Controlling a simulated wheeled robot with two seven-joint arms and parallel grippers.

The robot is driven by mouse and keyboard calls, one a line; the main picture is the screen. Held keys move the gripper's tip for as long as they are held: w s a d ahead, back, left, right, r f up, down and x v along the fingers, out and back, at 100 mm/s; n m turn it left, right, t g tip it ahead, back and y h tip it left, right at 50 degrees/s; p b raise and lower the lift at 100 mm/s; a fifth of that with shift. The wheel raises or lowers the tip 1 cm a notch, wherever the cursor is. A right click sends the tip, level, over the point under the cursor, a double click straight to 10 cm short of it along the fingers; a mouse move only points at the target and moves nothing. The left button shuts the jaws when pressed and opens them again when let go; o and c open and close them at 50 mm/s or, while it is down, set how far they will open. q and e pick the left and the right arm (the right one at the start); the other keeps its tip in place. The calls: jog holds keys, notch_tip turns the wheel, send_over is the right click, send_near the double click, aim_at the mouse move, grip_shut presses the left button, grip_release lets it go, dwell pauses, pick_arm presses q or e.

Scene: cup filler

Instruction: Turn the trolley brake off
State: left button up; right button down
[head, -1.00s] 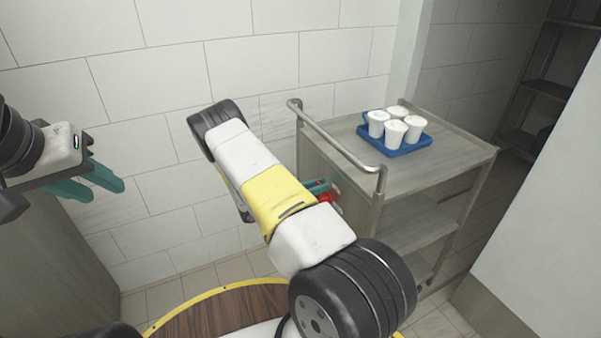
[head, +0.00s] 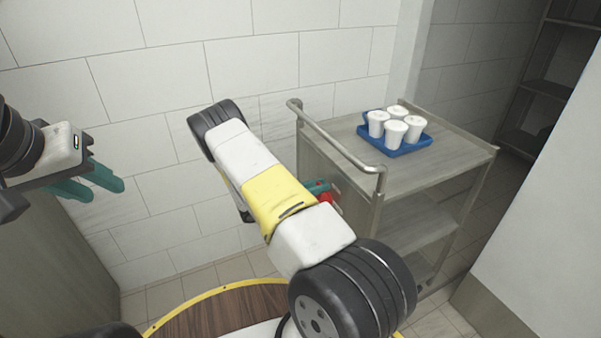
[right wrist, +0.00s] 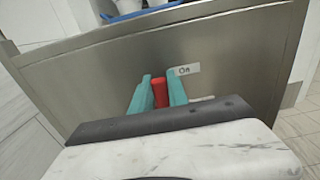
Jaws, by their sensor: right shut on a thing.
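The trolley (head: 440,172) stands right of centre in the head view, with a rail handle at its near end. The brake lever (right wrist: 160,92) is red and sits on the trolley's metal end panel, just left of a label reading "On" (right wrist: 185,70). A second label lower down is mostly hidden by a finger. My right gripper (right wrist: 160,88) is shut on the lever, one teal finger on each side. In the head view my right arm hides most of that gripper, and a bit of the red lever (head: 325,197) shows. My left gripper (head: 106,189) is open and empty at the left, away from the trolley.
A blue tray (head: 408,152) with several white cups (head: 395,133) stands on the trolley's top. A tiled wall (head: 150,80) is behind and to the left. A pale panel (head: 545,220) closes off the right side. Dark shelves stand at the far right.

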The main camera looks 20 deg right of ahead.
jog(key=shift+w, duration=0.1)
jog(key=w+f+n, duration=0.7)
jog(key=n, duration=1.1)
jog(key=shift+a, duration=0.35)
jog(key=shift+f, duration=0.1)
dwell(0.3)
jog(key=c, duration=1.3)
grip_release()
